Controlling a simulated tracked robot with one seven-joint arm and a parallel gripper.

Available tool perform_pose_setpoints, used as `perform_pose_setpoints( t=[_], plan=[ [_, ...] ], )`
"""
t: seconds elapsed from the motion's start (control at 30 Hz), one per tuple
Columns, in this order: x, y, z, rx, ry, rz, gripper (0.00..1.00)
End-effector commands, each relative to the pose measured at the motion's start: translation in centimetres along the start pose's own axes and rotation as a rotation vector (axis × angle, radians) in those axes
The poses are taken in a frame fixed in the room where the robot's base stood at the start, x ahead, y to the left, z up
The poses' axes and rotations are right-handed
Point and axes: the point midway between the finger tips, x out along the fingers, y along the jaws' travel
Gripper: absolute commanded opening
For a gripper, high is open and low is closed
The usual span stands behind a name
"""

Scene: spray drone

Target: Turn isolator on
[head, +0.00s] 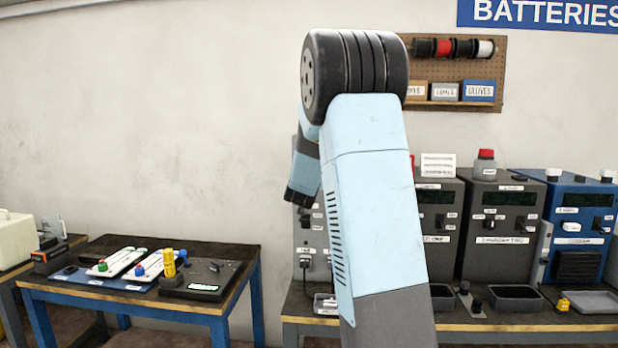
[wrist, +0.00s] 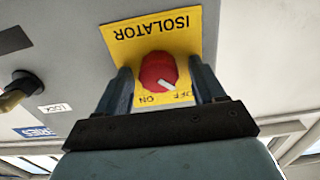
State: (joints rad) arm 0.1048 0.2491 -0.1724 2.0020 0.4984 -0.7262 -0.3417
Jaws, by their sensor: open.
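In the wrist view the isolator is a red round knob (wrist: 158,72) on a yellow plate (wrist: 190,36). The plate's ISOLATOR lettering appears upside down. The knob's white pointer aims to the lower right, toward the OFF mark; the ON mark is at the lower left. My gripper (wrist: 160,66) is open, with one finger on each side of the knob. Small gaps seem to show between fingers and knob; contact cannot be told for sure.
A key-like brass part (wrist: 18,92) sticks out by a LOCK label (wrist: 55,107) at the left of the wrist view. In the head view, grey units (head: 500,225) and a blue charger (head: 580,225) stand on the right bench. A blue-framed table (head: 190,308) stands at left.

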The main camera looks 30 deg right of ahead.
Motion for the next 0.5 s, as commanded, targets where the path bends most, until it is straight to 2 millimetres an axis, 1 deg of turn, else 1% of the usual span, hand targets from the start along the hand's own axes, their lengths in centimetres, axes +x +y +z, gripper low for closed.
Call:
perform_pose_setpoints(
  t=[0.13, 0.5],
  plan=[
    [-0.03, -0.02, -0.02, 0.0, 0.0, 0.0, 0.68],
    [-0.06, -0.09, -0.03, 0.0, 0.0, -0.001, 0.32]
  ],
)
